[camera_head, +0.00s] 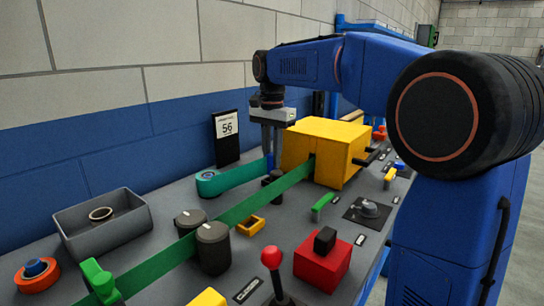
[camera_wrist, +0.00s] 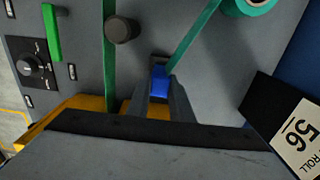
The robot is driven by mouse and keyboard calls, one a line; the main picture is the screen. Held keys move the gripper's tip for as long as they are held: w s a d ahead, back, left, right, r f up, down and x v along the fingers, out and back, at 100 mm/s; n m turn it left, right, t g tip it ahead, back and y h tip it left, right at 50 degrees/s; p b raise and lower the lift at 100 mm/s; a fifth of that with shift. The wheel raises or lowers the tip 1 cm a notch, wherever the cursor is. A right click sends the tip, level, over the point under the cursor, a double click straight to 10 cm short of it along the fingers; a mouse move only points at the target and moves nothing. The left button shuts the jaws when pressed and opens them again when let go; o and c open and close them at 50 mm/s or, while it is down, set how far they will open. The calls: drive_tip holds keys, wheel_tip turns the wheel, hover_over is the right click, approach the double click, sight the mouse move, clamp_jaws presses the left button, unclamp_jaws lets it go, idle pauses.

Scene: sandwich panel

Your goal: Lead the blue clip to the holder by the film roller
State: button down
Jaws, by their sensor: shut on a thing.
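My gripper (camera_wrist: 163,90) is shut on the blue clip (camera_wrist: 160,82) in the wrist view. In the head view the fingers reach down in front of the yellow box, with the blue clip (camera_head: 270,163) low between them. A teal film strip (camera_head: 240,172) runs from the clip to the teal film roll (camera_head: 208,182) on the left. The roll's edge also shows in the wrist view (camera_wrist: 247,5). A small yellow open frame (camera_head: 250,226) lies beside the dark rollers (camera_head: 213,247); I cannot tell whether it is the holder.
A long green band (camera_head: 262,197) runs from a green clip (camera_head: 100,280) to the yellow box (camera_head: 340,155). A dark post (camera_wrist: 121,29) stands near my gripper. A grey tray (camera_head: 140,220), a red block (camera_head: 322,262) and a red-knobbed lever (camera_head: 272,258) stand nearer.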

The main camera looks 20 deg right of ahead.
drive_tip(key=shift+f, duration=1.1)
drive_tip(key=shift+f, duration=0.65)
drive_tip(key=c, duration=1.5)
unclamp_jaws()
drive_tip(key=shift+r, duration=0.1)
drive_tip(key=shift+r, duration=3.4)
drive_tip(key=shift+d, duration=0.1)
